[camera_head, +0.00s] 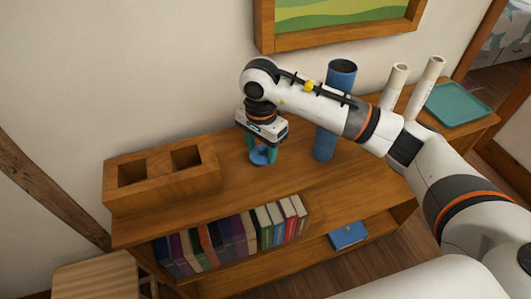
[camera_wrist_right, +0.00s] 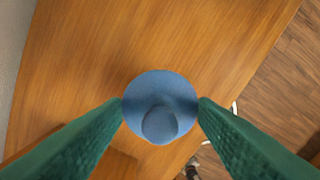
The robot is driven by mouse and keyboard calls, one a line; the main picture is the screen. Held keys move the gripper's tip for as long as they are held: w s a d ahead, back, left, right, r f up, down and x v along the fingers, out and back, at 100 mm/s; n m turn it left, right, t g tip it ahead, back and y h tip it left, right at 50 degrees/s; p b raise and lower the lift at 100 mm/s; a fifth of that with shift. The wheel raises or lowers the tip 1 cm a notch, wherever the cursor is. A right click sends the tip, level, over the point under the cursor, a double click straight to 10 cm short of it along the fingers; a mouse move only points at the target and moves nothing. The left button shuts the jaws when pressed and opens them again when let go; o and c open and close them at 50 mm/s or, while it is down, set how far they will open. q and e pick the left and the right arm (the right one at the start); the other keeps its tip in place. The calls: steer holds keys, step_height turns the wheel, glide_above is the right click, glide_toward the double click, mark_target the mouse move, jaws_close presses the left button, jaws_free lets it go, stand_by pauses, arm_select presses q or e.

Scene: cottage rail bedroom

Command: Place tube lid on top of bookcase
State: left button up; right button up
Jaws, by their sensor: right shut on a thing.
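The tube lid (camera_head: 262,155) is a round blue disc with a knob. In the right wrist view the lid (camera_wrist_right: 160,104) sits between the two green fingers of my right gripper (camera_wrist_right: 161,103), which touch its rim on both sides. In the head view my right gripper (camera_head: 263,150) points down over the bookcase top (camera_head: 290,170), with the lid at or just above the wood; I cannot tell if it touches. A tall blue tube (camera_head: 325,140), open at the top, stands behind my right arm. My left gripper is out of view.
A wooden box with two compartments (camera_head: 160,182) stands at the left end of the bookcase top. Two white tubes (camera_head: 394,86) and a teal tray (camera_head: 456,104) are at the right. Books (camera_head: 238,236) fill the shelf below. A framed picture (camera_head: 335,22) hangs above.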

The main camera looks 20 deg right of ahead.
mark_target(262, 154)
step_height(262, 154, down, 4)
steer(key=shift+a+r+p, duration=0.1)
steer(key=shift+r+p, duration=0.1)
steer(key=shift+p, duration=0.4)
steer(key=shift+f, duration=0.3)
steer(key=shift+f, duration=0.1)
steer(key=shift+f+b, duration=0.15)
steer(key=shift+b, duration=0.2)
steer(key=o, duration=1)
steer(key=shift+c, duration=0.2)
